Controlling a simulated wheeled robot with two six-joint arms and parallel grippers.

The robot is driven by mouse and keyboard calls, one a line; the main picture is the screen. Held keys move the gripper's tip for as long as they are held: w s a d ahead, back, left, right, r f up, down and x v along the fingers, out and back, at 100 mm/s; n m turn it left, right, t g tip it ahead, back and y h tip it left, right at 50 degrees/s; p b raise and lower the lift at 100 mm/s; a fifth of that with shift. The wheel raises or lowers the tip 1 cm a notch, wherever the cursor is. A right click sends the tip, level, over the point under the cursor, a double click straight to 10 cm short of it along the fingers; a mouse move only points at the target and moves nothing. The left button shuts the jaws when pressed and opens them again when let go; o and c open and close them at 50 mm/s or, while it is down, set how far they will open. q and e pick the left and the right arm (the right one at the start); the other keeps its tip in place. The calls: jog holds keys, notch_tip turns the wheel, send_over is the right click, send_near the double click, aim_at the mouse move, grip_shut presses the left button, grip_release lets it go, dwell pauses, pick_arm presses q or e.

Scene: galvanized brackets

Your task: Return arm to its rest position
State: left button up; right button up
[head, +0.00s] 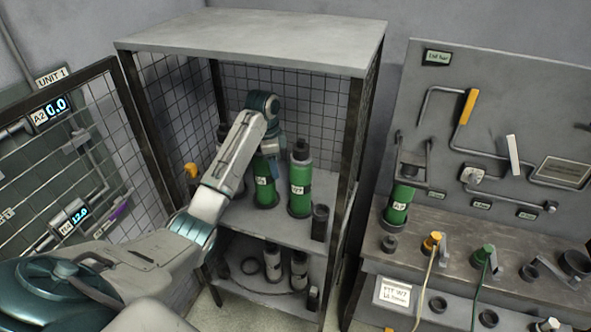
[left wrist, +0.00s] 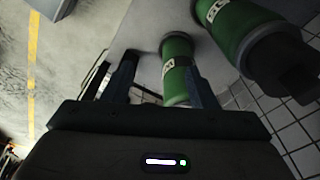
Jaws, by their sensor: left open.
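My left arm reaches into the wire-mesh cabinet (head: 250,38). Its gripper (head: 276,150) is at the upper shelf (head: 245,218), over or beside a labelled green cylinder (head: 265,190) and partly covering it. In the left wrist view the fingers of the left gripper (left wrist: 160,65) are spread apart. A green cylinder (left wrist: 176,72) shows in the gap between them; I cannot tell whether they touch it. A second green cylinder (left wrist: 240,25) lies to the right in that view. My right gripper is not in view.
Another green cylinder (head: 300,185) stands right on the upper shelf, by a dark post. Smaller cylinders (head: 272,262) stand on the lower shelf. An open mesh door (head: 125,140) is at left. A bench (head: 480,235) with a green cylinder (head: 398,205) is at right.

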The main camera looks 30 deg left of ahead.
pick_arm(q)
jog(key=s+d+f+n+t+y, duration=0.1)
jog(key=s+d+f+n, duration=0.2)
jog(key=s+d+f, duration=1.1)
jog(key=s+d+r+n+t, duration=0.1)
jog(key=s+d+n, duration=0.15)
jog(key=s, duration=0.95)
jog(key=s+d+r+n+t, duration=0.15)
jog(key=s+n, duration=0.25)
jog(key=s, duration=0.8)
notch_tip(320, 180, down, 40)
jog(key=a+g+b, duration=0.2)
jog(key=a+b, duration=0.1)
jog(key=b, duration=0.5)
jog(key=s+f+b, duration=0.3)
jog(key=s+f, duration=0.6)
jog(key=f, duration=0.3)
jog(key=s+a+f+b, duration=0.1)
jog(key=s+f+b, duration=0.2)
jog(key=s+f, duration=0.6)
notch_tip(320, 180, down, 4)
jog(key=shift+r+g+y, duration=0.15)
jog(key=shift+g+y, duration=0.15)
jog(key=shift+g, duration=0.15)
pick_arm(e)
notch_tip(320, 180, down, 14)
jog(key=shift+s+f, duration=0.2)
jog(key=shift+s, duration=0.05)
